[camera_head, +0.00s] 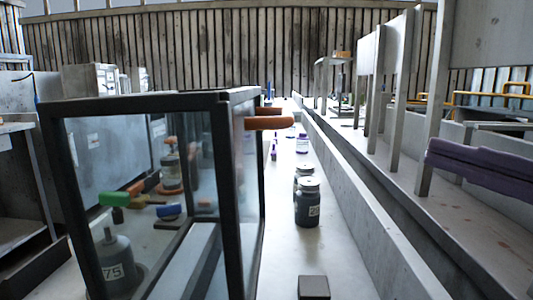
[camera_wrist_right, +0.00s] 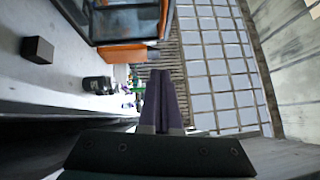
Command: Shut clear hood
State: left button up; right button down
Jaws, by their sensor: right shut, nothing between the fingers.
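The clear hood (camera_head: 139,102) is a box of glass panes in a dark frame, at the left front of the bench in the head view. An orange handle (camera_head: 269,123) sticks out to the right from its upper edge. I cannot tell how far the hood is open. The hood's frame (camera_wrist_right: 130,41) and orange handle (camera_wrist_right: 122,54) also show at the top of the wrist view. My right gripper (camera_head: 430,153), with purple fingers, is shut and empty. It is at the right in the head view, well apart from the handle. Its fingers also show in the wrist view (camera_wrist_right: 160,74). My left gripper is not in view.
A dark jar (camera_head: 307,205) with a pale lid stands right of the hood, another behind it. A small dark block (camera_head: 313,287) lies at the front. A grey weight (camera_head: 116,262) shows through the glass. A low concrete wall (camera_head: 350,185) and upright posts run along the right.

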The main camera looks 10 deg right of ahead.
jog(key=s+a+p+x, duration=0.1)
jog(key=p+x, duration=0.4)
jog(key=x, duration=0.7)
jog(key=shift+a+r, duration=0.15)
jog(key=shift+a, duration=0.85)
